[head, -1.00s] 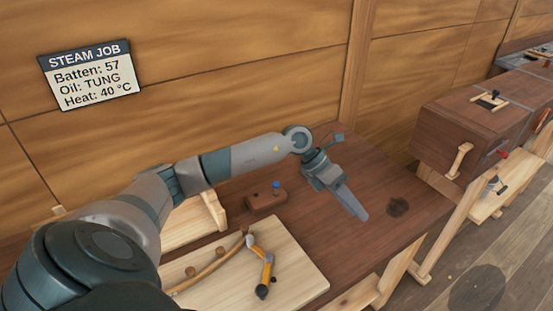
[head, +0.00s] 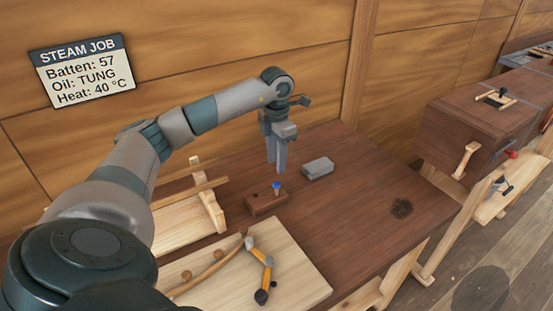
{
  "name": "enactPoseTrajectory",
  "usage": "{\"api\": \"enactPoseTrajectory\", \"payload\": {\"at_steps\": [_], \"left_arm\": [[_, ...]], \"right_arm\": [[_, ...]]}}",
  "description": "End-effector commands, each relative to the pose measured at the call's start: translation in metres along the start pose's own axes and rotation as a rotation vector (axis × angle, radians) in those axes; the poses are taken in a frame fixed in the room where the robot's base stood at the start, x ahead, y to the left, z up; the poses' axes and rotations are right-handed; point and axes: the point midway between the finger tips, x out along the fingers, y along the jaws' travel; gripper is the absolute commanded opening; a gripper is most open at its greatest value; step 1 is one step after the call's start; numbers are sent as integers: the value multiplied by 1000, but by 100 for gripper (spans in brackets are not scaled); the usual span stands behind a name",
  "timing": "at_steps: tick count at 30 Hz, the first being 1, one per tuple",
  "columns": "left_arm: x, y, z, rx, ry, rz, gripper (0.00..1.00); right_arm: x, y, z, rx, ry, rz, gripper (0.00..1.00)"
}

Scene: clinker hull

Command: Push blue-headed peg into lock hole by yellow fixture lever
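The blue-headed peg (head: 276,186) stands upright in a small brown wooden block (head: 267,202) on the dark bench. My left gripper (head: 277,171) points down just above and behind the peg in the picture. Its two fingers are close together, and I cannot tell whether they are open or shut. No contact with the peg is clear. The yellow fixture lever (head: 266,261), with a black knob at its front end, lies on the pale board (head: 305,279). A small dark spot, perhaps the lock hole, shows beside the lever. My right gripper is not in view.
A grey block (head: 318,168) lies right of the peg block. A curved batten (head: 210,269) lies against wooden pegs on the pale board. A wooden rack (head: 208,200) stands at left. The bench's right part is clear apart from a dark stain (head: 401,208).

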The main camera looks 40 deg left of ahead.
Motion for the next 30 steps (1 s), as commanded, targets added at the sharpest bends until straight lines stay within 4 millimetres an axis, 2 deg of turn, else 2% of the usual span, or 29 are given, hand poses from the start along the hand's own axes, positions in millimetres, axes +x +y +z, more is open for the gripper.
{"api": "enactPoseTrajectory", "payload": {"at_steps": [11,30], "left_arm": [[17,-1,0,1,0,-2,34],[78,0,0,0,-1,-1,34]], "right_arm": [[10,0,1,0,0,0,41],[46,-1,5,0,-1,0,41]]}}
